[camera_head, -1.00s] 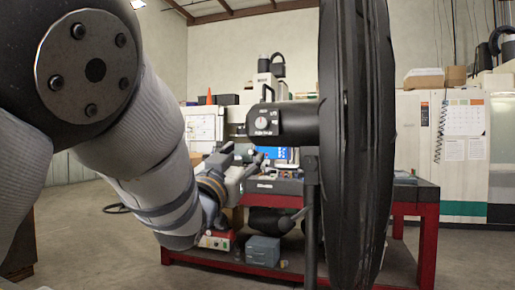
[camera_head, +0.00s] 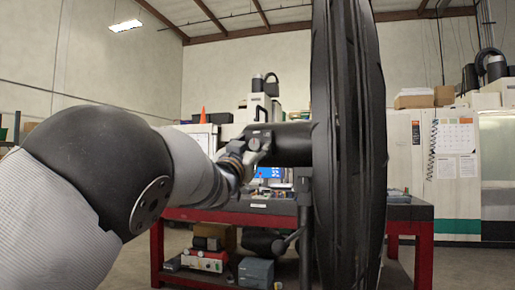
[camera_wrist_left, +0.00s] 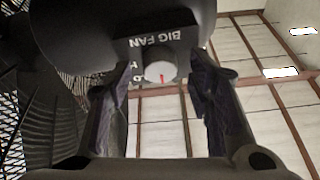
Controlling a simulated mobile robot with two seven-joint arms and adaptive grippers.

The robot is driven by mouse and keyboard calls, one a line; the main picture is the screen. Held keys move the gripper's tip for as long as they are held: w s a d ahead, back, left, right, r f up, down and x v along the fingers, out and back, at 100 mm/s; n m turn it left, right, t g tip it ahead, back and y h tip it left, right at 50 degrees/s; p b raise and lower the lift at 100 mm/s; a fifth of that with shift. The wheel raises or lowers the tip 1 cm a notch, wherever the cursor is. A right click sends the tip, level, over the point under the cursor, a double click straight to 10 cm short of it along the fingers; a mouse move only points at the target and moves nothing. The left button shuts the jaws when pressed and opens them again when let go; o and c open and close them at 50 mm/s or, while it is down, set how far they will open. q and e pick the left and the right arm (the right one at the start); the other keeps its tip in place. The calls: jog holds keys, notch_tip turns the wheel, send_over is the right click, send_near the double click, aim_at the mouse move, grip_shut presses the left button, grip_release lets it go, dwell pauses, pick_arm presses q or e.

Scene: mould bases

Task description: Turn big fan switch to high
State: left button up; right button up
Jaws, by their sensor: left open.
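The big fan (camera_head: 350,150) stands edge-on in the middle of the head view, its dark motor housing (camera_head: 292,146) reaching left. My left gripper (camera_head: 258,143) is at the left end of this housing and covers much of the switch area there. In the left wrist view, the round grey switch knob (camera_wrist_left: 160,71) sits under an upside-down "BIG FAN" label (camera_wrist_left: 157,40). Its red mark points down in the picture; the setting letters are partly hidden. My open left gripper (camera_wrist_left: 160,92) has one finger on each side of the knob, apart from it. My right gripper is out of view.
A red workbench (camera_head: 275,218) stands behind the fan, with a grey box (camera_head: 256,271) on its lower shelf. White machines (camera_head: 455,170) line the back right. In the left wrist view, the fan's grille (camera_wrist_left: 30,120) is close at the left.

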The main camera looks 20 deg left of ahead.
pick_arm(q)
grip_shut()
jog(key=shift+m+h, duration=0.4)
jog(key=shift+m, duration=0.1)
jog(key=m+h, duration=0.1)
jog(key=m, duration=0.2)
jog(key=m+h, duration=0.2)
jog(key=shift+a+m+g, duration=0.2)
jog(key=shift+m+g, duration=0.2)
jog(key=m+h, duration=0.1)
jog(key=m, duration=0.2)
jog(key=m+g+h, duration=0.1)
jog(key=m, duration=0.2)
jog(key=shift+a+r+g, duration=0.15)
jog(key=shift+g, duration=0.15)
jog(key=m+g, duration=0.1)
jog(key=m, duration=0.1)
jog(key=m+g+h, duration=0.1)
jog(key=m, duration=0.2)
jog(key=shift+r, duration=0.1)
jog(key=m, duration=0.2)
jog(key=m+g, duration=0.1)
jog(key=m, duration=0.1)
jog(key=shift+a+r+g, duration=0.1)
jog(key=shift+g, duration=0.2)
jog(key=shift+m, duration=0.5)
